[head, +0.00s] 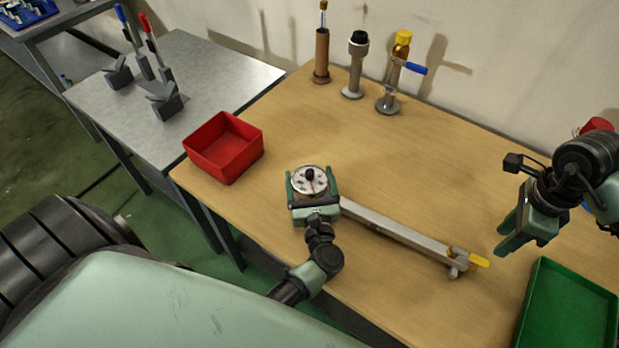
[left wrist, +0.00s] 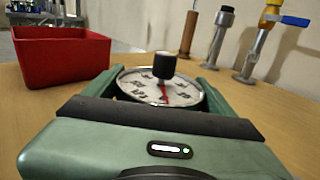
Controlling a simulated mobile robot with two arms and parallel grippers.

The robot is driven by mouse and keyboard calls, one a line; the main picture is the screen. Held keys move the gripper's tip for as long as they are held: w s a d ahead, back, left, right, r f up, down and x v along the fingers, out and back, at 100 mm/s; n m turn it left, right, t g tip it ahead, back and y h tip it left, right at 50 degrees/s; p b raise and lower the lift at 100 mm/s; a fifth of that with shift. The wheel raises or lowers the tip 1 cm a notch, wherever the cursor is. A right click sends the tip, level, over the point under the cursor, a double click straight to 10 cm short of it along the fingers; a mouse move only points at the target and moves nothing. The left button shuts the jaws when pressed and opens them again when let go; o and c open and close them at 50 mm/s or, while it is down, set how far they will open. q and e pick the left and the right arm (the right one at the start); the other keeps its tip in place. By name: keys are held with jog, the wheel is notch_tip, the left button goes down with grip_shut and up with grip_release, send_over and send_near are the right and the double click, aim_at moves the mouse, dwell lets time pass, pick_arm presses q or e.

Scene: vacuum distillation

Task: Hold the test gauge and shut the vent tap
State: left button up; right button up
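The test gauge (head: 309,181), a round white dial with a black knob, sits at the left end of a grey metal bar (head: 395,232) on the wooden table. My left gripper (head: 312,186) has one green finger on each side of the gauge and looks shut on it. The left wrist view shows the dial (left wrist: 165,92) and its red needle between the fingers. A tap with a yellow handle (head: 479,261) is at the bar's right end; its handle points right, roughly along the bar. My right gripper (head: 508,236) is open and empty, above and right of this tap, apart from it.
A red bin (head: 223,147) stands at the table's left edge, a green tray (head: 568,310) at front right. Along the back wall stand a brown tube (head: 321,55), a black-topped post (head: 355,68) and a yellow-capped post with a blue handle (head: 412,68).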

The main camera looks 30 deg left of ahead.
pick_arm(q)
jog(key=o, duration=1.1)
jog(key=c, duration=1.5)
pick_arm(e)
grip_shut()
jog(key=w+n+g, duration=0.2)
jog(key=w+n, duration=0.7)
jog(key=n, duration=0.8)
jog(key=shift+w+r+g, duration=0.2)
jog(key=shift+r+g, duration=0.05)
jog(key=shift+g, duration=0.15)
jog(key=shift+a, duration=0.1)
